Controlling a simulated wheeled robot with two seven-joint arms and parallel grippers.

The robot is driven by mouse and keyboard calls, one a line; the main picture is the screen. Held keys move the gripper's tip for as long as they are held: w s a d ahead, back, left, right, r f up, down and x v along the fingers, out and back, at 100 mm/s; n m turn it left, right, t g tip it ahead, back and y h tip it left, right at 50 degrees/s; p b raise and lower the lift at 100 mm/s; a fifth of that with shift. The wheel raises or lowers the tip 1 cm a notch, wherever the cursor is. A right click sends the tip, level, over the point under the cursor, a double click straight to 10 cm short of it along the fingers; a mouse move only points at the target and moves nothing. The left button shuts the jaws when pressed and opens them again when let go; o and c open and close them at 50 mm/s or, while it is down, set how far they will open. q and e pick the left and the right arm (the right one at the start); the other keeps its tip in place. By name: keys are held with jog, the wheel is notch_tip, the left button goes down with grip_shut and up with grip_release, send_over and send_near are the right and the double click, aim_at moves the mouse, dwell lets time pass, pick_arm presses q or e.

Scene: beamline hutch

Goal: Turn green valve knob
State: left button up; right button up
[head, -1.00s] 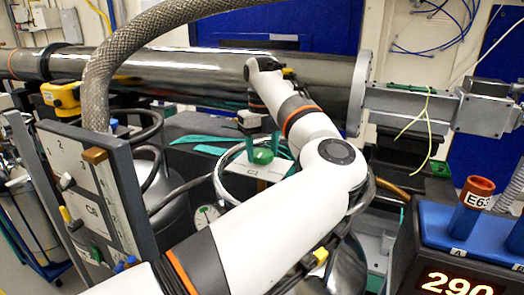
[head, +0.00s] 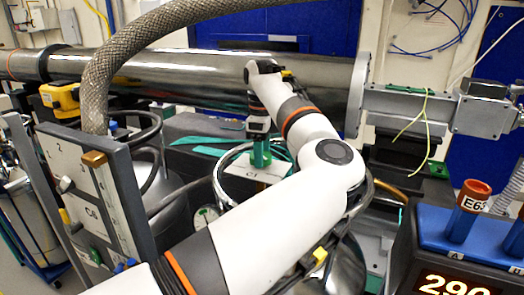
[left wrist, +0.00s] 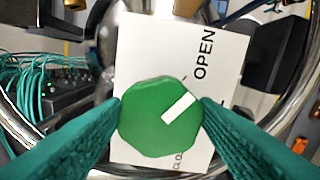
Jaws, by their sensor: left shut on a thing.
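The green valve knob (left wrist: 150,122) is an eight-sided-looking disc on a white plate (left wrist: 150,45) marked OPEN. A white bar on the knob points up and right, toward a short line beside the word OPEN. My left gripper (left wrist: 160,112) has its two green ribbed fingers shut on opposite sides of the knob. The lower lettering on the plate is partly hidden. My right gripper is not in view.
A chrome ring (head: 219,180) surrounds the knob and plate. A braided hose (head: 97,90) arches over the left, and a large steel pipe (head: 200,75) runs behind. A grey panel (head: 70,165) stands left; a blue rack (head: 470,238) with an orange tube stands right.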

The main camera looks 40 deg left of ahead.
pick_arm(q)
jog(key=shift+a+r+n, duration=0.1)
jog(key=shift+r+n, duration=0.1)
jog(key=shift+n, duration=0.2)
jog(key=o, duration=1)
jog(key=shift+f, duration=0.1)
notch_tip(320, 180, up, 12)
jog(key=shift+r+b, duration=0.1)
jog(key=shift+b, duration=0.45)
